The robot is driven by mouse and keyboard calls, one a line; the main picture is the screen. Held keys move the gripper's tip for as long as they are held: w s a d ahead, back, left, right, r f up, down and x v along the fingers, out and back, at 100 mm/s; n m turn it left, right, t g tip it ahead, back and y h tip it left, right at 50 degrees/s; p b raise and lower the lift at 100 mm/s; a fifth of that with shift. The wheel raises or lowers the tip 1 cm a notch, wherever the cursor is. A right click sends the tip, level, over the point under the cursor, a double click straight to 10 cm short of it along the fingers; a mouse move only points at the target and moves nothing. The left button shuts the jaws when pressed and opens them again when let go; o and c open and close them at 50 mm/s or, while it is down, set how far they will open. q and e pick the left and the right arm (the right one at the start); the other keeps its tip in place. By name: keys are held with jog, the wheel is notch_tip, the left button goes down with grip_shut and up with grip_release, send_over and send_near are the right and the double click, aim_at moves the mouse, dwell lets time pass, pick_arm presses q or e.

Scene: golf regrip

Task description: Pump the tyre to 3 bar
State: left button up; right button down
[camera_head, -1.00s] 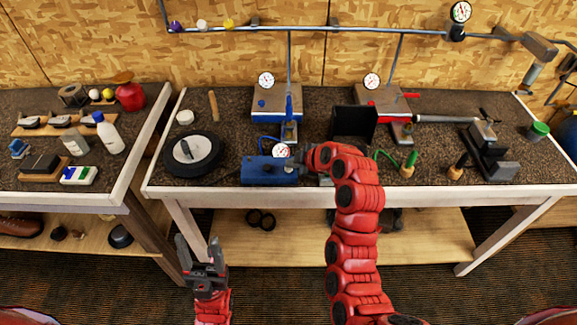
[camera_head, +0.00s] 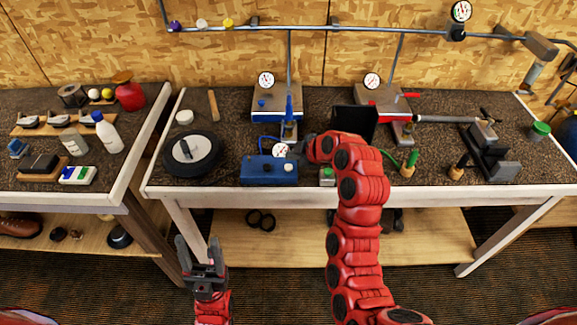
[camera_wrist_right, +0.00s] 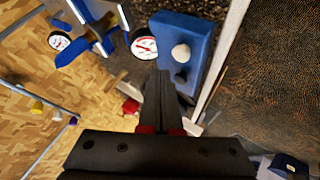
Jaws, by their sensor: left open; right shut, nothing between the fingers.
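The black tyre (camera_head: 206,166) with a pale hub lies flat at the left of the bench. The blue inflator box (camera_head: 256,178) sits to its right near the front edge, with a white-faced gauge (camera_head: 281,150) at its back. Its top carries a pale knob (camera_head: 289,167) and a dark one, both also in the right wrist view. The needle is too small to read. My right gripper (camera_head: 302,156) is just behind the box's right end, partly hidden by its arm; in the wrist view its fingers (camera_wrist_right: 163,75) are shut and empty beside the box. My left gripper (camera_head: 200,248) is open and empty before the bench.
A blue-grey stand (camera_head: 262,104) with a blue lever is behind the box. A dark upright panel (camera_head: 354,122) and a red-levered stand (camera_head: 375,95) are to the right. A small green-topped block (camera_head: 327,177) is beside the box. The front strip near the tyre is clear.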

aim_at(292, 169)
jog(key=shift+r, duration=1.85)
